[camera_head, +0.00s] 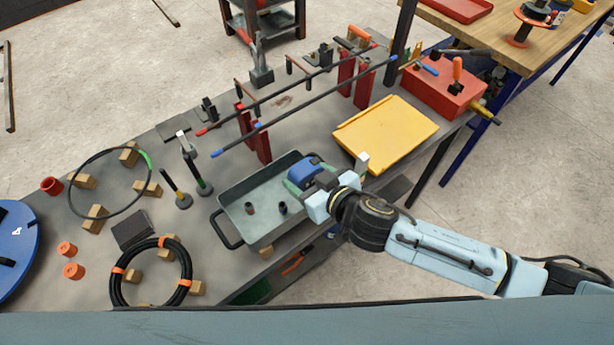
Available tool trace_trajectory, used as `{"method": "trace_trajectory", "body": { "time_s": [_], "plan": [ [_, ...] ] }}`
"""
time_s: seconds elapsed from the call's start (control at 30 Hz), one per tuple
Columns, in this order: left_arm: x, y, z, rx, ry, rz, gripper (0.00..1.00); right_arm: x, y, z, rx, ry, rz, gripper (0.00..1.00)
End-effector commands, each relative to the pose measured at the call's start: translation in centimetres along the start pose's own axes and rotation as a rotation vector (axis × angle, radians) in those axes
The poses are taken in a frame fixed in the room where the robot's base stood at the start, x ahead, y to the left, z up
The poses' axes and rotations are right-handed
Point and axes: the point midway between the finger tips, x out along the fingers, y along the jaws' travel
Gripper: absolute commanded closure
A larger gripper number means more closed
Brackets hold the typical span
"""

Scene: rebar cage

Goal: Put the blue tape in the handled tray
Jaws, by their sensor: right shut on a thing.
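The handled tray (240,188) is a grey-green rectangular tray with a dark handle at its left end, near the front edge of the bench. A small reddish piece and a small dark piece (283,208) stand inside it. My right gripper (312,184) is shut on the blue tape (304,170), over the right end of the tray. The gripper hides part of the tape and the tray's right end. I cannot tell whether the tape touches the tray. My left gripper is not in view.
A yellow tray (385,133) lies right of the handled tray. Two long bars (310,105) rest on red stands behind it. A black cable coil (118,290), wooden blocks and a black ring lie left. A red toolbox (445,95) stands at the far right.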

Motion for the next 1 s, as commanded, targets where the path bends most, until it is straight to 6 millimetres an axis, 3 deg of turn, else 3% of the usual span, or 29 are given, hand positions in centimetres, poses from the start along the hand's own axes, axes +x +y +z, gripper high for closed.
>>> {"method": "trace_trajectory", "body": {
  "time_s": [0.7,0.73,0.9,1.0],
  "plan": [
    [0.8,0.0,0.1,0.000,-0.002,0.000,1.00,0.5,0.0,1.0,0.001,0.003,-0.001,0.67],
    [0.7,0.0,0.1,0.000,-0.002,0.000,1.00,0.5,0.0,1.0,0.001,0.001,0.000,0.35],
    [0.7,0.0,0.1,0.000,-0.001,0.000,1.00,0.5,0.0,1.0,0.001,0.001,0.001,0.15],
    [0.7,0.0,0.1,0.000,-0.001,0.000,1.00,0.5,0.0,1.0,0.001,0.001,0.001,0.15]
  ]
}}
